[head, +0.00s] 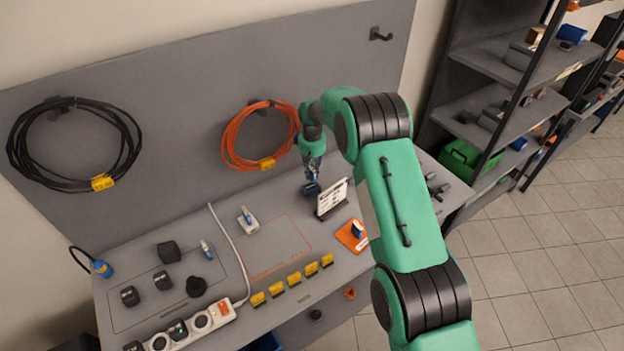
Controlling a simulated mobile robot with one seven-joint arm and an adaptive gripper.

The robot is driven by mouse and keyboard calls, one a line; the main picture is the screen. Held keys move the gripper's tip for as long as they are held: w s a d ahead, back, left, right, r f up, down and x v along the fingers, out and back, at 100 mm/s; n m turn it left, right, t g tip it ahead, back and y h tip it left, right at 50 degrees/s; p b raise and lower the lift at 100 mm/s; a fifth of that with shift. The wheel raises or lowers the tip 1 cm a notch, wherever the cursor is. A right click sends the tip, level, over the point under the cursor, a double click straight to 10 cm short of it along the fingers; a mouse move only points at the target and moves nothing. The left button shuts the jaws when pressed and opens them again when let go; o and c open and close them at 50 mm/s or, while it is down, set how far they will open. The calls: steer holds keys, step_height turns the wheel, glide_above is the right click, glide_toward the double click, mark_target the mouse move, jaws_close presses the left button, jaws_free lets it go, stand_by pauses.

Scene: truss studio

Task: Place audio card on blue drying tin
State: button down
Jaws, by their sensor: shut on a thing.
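My gripper (314,174) points down over the back of the grey bench, right of the orange cable coil. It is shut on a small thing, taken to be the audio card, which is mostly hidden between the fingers. A small dark blue thing (311,189) shows right at the fingertips, low over the bench top. It may be the blue drying tin, but it is too small to tell, and I cannot tell whether it touches the gripper or the held card.
A white sign (332,199) stands close to the right of the fingertips. An orange pad (347,240) with a blue-and-white item lies nearer the front. Several yellow tags (292,280), a white power strip (205,321) and black adapters (168,251) occupy the front and left. The orange-outlined area (275,250) is clear.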

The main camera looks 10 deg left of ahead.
mark_target(312, 178)
steer(key=shift+f, duration=1.85)
steer(key=shift+f, duration=0.2)
steer(key=c, duration=1.6)
jaws_free()
steer(key=shift+r, duration=0.15)
step_height(312, 178, up, 12)
steer(key=shift+r, duration=0.1)
